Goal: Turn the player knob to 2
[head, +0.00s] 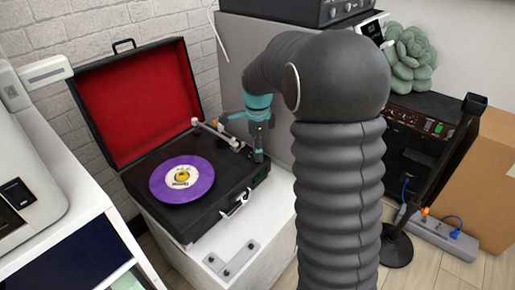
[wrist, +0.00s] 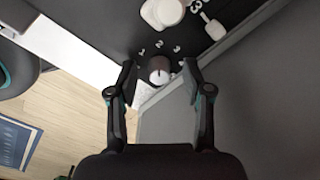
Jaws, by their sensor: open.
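The record player (head: 218,204) stands open on a white cabinet, with a purple record (head: 170,190) on it. In the wrist view its knob (wrist: 159,64) is small and round with a pale face, and the marks 1, 2 and 3 (wrist: 176,49) arc around its far side. I cannot make out clearly which mark its pointer faces. My gripper (wrist: 158,72) is open, with one finger on each side of the knob and a visible gap on both sides. In the head view my gripper (head: 259,148) is over the player's right side, and the knob is hidden.
The red-lined lid (head: 135,98) stands raised behind the record. The tonearm (head: 222,133) lies close left of my gripper. A grey cabinet (head: 236,60) rises behind it. A switch plate (head: 232,258) lies on the white top in front.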

